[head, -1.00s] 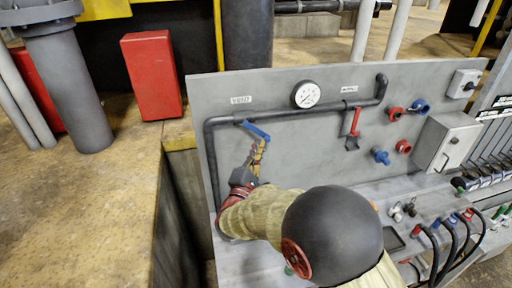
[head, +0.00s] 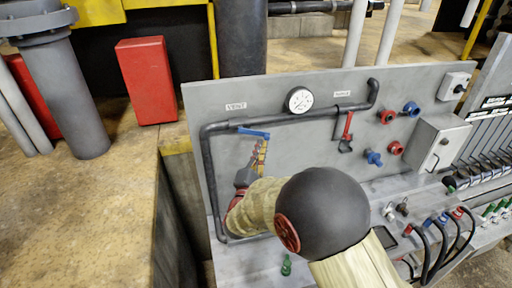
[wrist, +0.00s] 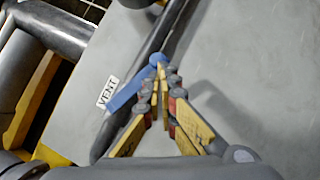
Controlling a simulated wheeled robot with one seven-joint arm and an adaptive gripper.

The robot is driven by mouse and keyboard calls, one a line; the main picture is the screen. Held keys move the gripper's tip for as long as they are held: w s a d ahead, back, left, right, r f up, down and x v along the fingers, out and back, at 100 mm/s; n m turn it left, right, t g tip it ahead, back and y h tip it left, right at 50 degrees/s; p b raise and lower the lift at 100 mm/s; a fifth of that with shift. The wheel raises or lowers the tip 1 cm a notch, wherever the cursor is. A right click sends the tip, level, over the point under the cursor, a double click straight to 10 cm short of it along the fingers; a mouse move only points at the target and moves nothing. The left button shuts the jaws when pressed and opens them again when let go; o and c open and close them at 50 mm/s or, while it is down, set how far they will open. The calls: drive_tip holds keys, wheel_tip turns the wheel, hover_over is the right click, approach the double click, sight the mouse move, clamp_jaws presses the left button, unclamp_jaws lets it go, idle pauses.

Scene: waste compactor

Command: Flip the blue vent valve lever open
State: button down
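The blue vent valve lever (head: 254,132) is on the pipe below and right of the VENT label (head: 236,106). In the head view it lies nearly along the pipe, its right end slightly lower. In the wrist view the lever (wrist: 128,92) runs from lower left up to a rounded end at my fingertips. My gripper (head: 263,144) is below the lever's right end, fingers pointing up. In the wrist view my gripper (wrist: 163,72) has its yellow and grey fingers drawn together, with nothing clearly held between them. The tips are at the lever's rounded end; whether they touch cannot be told.
The dark pipe (head: 207,165) bends down the panel's left side. A gauge (head: 299,100) and a red lever (head: 348,125) are to the right. Red and blue fittings (head: 388,117) lie further right. My arm covers the lower panel.

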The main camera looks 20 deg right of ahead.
drive_tip(key=shift+w+d+r+p, duration=0.1)
drive_tip(key=shift+d+r+p, duration=0.4)
drive_tip(key=shift+r, duration=0.2)
idle(0.4)
idle(0.6)
